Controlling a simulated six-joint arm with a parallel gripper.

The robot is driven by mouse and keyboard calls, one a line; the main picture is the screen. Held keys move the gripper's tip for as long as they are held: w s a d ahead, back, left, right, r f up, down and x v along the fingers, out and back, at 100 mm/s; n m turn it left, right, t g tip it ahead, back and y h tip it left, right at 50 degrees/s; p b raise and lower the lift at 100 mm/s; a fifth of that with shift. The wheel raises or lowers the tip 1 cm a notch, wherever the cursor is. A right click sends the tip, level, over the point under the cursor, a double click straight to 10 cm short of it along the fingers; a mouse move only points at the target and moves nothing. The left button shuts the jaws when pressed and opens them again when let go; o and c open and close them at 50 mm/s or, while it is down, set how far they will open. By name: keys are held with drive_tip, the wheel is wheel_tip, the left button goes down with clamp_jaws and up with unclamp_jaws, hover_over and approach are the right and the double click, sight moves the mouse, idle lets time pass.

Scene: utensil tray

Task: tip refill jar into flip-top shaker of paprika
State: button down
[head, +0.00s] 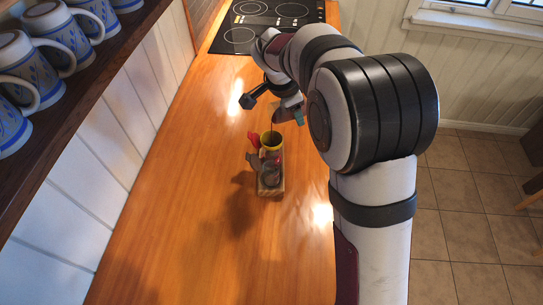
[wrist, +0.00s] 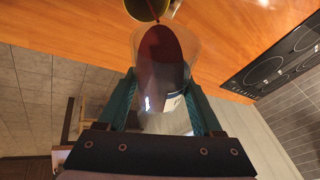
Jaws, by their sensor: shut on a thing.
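My gripper (wrist: 165,105) is shut on the refill jar (wrist: 167,65), a clear jar with dark red powder and a pale label. In the head view the jar (head: 286,114) is tipped steeply, its mouth end toward the shaker and above it. The yellow flip-top shaker (head: 271,147) stands open at the far end of the wooden tray, with a red flap at its left. Its round mouth also shows at the top of the wrist view (wrist: 146,10). A thin dark red streak shows beside that mouth; it looks like falling powder. The shaker's fill level is unclear.
The wooden tray (head: 271,192) holds other small jars or utensils near the shaker. A black cooktop (head: 262,22) lies at the far end of the counter. The near counter is clear.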

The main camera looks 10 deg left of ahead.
drive_tip(key=shift+s+a+r+t+h, duration=0.1)
drive_tip(key=shift+a+r+t+h, duration=0.05)
drive_tip(key=shift+r+t+h, duration=0.3)
idle(3.1)
drive_tip(key=shift+f, duration=0.1)
idle(0.8)
drive_tip(key=shift+w+d+f+g+y, duration=0.1)
drive_tip(key=shift+d+f+g+y, duration=0.15)
drive_tip(key=shift+f+g+y, duration=0.3)
drive_tip(key=shift+w+d+f+g+y, duration=0.1)
drive_tip(key=shift+d+f+g+y, duration=0.25)
drive_tip(key=shift+y, duration=0.35)
drive_tip(key=shift+a+f+g+y, duration=0.1)
drive_tip(key=shift+a+g+y, duration=0.1)
drive_tip(key=shift+g+y, duration=0.1)
drive_tip(key=shift+w+d+f+m+g+y, duration=0.15)
drive_tip(key=shift+f+m+g+y, duration=0.25)
drive_tip(key=shift+f+g+y, duration=0.6)
drive_tip(key=shift+f+y, duration=0.15)
drive_tip(key=shift+y, duration=0.65)
